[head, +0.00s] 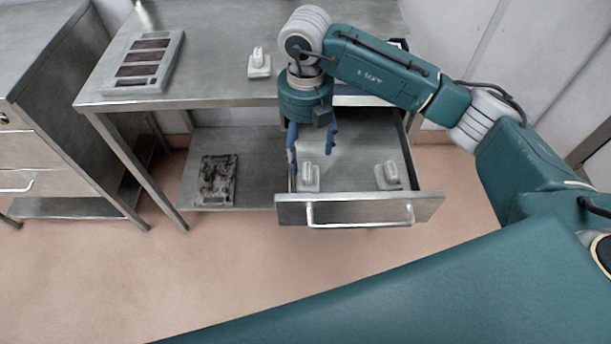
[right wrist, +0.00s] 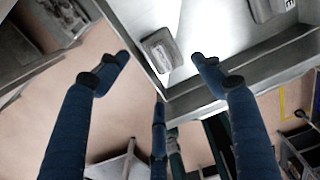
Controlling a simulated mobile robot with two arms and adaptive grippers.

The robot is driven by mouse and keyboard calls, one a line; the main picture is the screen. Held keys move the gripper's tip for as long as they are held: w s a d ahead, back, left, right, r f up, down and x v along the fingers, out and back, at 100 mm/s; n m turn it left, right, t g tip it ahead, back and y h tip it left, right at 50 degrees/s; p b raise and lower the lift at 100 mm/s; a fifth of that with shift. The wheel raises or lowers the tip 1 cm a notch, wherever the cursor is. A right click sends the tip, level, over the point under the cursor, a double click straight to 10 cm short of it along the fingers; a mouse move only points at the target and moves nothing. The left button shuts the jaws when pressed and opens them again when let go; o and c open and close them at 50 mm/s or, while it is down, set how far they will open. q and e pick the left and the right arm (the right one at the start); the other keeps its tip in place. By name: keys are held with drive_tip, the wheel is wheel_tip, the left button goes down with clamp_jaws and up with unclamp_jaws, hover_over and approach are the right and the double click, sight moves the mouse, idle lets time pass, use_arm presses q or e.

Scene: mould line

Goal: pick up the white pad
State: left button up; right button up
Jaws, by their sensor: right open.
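A white pad (head: 307,178) with an upright grip lies near the left side of the open drawer. A second white pad (head: 388,176) lies further right in the drawer, and a third (head: 259,65) stands on the tabletop. My right gripper (head: 312,148) points down over the drawer's left part, its blue fingers apart and empty, just above the left pad. In the right wrist view the left pad (right wrist: 161,50) shows between the fingertips (right wrist: 160,62), and another pad (right wrist: 268,8) is partly cut off at the top. My left gripper is out of view.
The open drawer (head: 360,210) has a metal front with a bar handle. A grey tray with dark slots (head: 143,62) lies on the metal table (head: 210,85). A dark mould plate (head: 216,180) lies on the lower shelf. A drawer cabinet (head: 60,110) stands at the left.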

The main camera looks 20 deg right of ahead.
sight(308, 171)
drive_tip(key=f, duration=0.3)
drive_tip(key=shift+s+f+p, duration=0.3)
drive_tip(key=shift+f, duration=0.1)
wheel_tip(308, 171, down, 4)
drive_tip(key=shift+d+f+p, duration=0.15)
drive_tip(key=shift+f+p, duration=0.05)
drive_tip(key=shift+p, duration=0.65)
drive_tip(key=shift+f, duration=0.45)
drive_tip(key=shift+s, duration=0.1)
drive_tip(key=c, duration=1.6)
